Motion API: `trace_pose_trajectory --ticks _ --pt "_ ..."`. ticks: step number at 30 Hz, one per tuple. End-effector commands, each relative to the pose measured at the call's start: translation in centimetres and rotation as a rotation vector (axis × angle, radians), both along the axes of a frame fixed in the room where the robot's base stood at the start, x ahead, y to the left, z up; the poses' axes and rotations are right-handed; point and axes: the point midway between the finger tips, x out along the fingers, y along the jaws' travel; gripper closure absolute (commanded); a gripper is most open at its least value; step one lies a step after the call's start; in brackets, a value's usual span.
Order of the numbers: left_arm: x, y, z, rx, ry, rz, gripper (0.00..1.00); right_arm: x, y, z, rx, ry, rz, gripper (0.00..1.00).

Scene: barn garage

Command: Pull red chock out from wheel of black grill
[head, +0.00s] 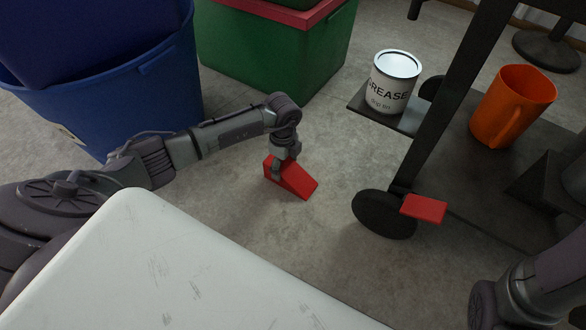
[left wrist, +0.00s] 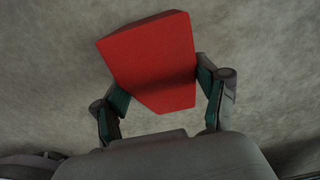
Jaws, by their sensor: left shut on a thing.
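The red chock (head: 294,182) is a wedge on or just above the concrete floor, apart from and to the left of the grill's wheel (head: 384,214). My left gripper (head: 283,166) is shut on its upper end. In the left wrist view the chock (left wrist: 152,60) sits between both fingers of the left gripper (left wrist: 165,92). The black grill (head: 425,120) stands at the right, with a red pedal-like piece (head: 423,208) beside its wheel. Part of my right arm shows at the lower right; its fingers are out of view.
A blue bin (head: 130,100) and a green crate (head: 270,45) stand behind my left arm. A white surface (head: 170,270) fills the lower left. Floor between chock and wheel is clear.

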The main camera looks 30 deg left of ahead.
Motion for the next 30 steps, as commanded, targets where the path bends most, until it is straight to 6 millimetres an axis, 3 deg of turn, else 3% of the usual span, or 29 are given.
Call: trace_pose_trajectory --ticks 4,15,16,21,30 --pt "0.08 1.01 0.01 0.004 0.0 0.002 0.91 0.0 0.0 0.06 0.0 0.0 0.0 0.6" --pt "0.11 1.23 0.0 0.003 -0.001 0.0 0.91 0.01 0.0 0.07 0.0 0.0 0.0 0.6" --pt "0.11 1.23 0.0 0.003 -0.001 0.0 0.24 0.01 0.0 0.07 0.0 0.0 0.0 0.6" --pt "0.1 1.16 0.0 0.002 0.0 0.0 0.0 0.02 0.0 0.07 0.0 0.0 0.0 0.6" --pt "0.09 1.08 0.04 0.001 -0.001 -0.001 0.0 0.17 -0.03 0.07 0.002 0.005 0.0 0.6"
